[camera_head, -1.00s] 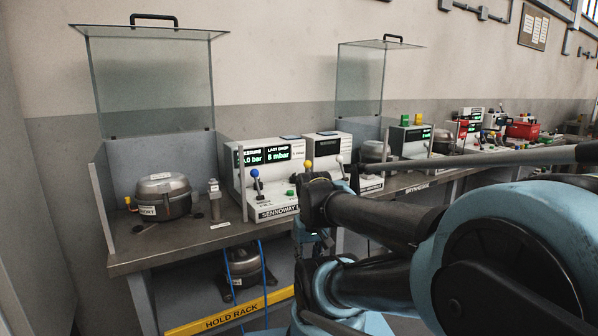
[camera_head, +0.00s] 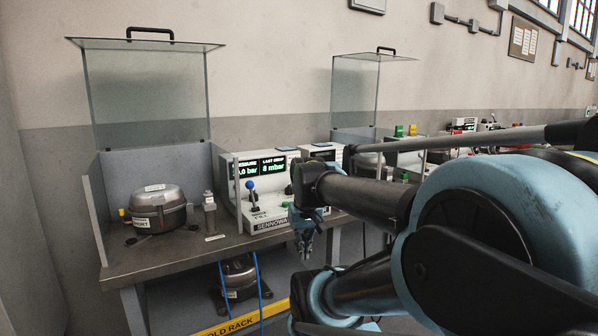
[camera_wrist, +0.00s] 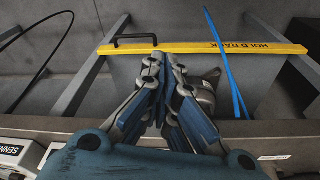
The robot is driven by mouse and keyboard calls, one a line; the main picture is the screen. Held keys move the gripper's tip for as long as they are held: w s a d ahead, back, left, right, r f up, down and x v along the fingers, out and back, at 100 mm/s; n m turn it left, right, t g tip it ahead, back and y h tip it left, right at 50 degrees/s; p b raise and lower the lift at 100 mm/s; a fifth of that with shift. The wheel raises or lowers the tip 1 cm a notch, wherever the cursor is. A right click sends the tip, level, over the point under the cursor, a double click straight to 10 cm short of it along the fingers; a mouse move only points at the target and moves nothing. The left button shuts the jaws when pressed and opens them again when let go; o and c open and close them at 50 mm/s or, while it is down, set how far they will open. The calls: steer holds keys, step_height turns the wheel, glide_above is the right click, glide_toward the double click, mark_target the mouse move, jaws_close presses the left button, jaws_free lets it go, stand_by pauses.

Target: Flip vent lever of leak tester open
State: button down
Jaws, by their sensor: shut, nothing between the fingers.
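The leak tester (camera_head: 273,212) is a white sloped console on the bench. Its dark display reads bar and mbar values in green. A lever with a blue ball knob (camera_head: 250,184) stands upright at the left of its panel. My arm hides the right part of the panel, and I cannot read which lever is the vent lever. My gripper (camera_head: 306,250) points down in front of the bench's front edge, below and right of the blue knob, apart from it. In the wrist view my gripper (camera_wrist: 160,58) is shut and empty, with floor and rack below it.
A round metal compressor (camera_head: 156,208) sits at the left of the bench (camera_head: 180,262), below a raised clear guard (camera_head: 145,95). A small metal fitting (camera_head: 209,210) stands beside the tester. A yellow HOLD RACK bar (camera_wrist: 215,47), blue cords (camera_wrist: 228,65) and another compressor (camera_head: 238,275) are below.

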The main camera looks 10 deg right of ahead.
steer(key=w+d+r, duration=0.3)
steer(key=w+r, duration=0.9)
steer(key=w, duration=0.3)
steer(key=w+d+r+n, duration=0.1)
steer(key=w+d+r, duration=0.2)
steer(key=w+r, duration=1)
steer(key=w, duration=0.2)
steer(key=shift+w+g, duration=0.3)
steer(key=shift+d, duration=0.1)
step_height(320, 180, down, 10)
steer(key=w, duration=0.1)
steer(key=shift+w, duration=0.2)
steer(key=shift+s+r, duration=0.2)
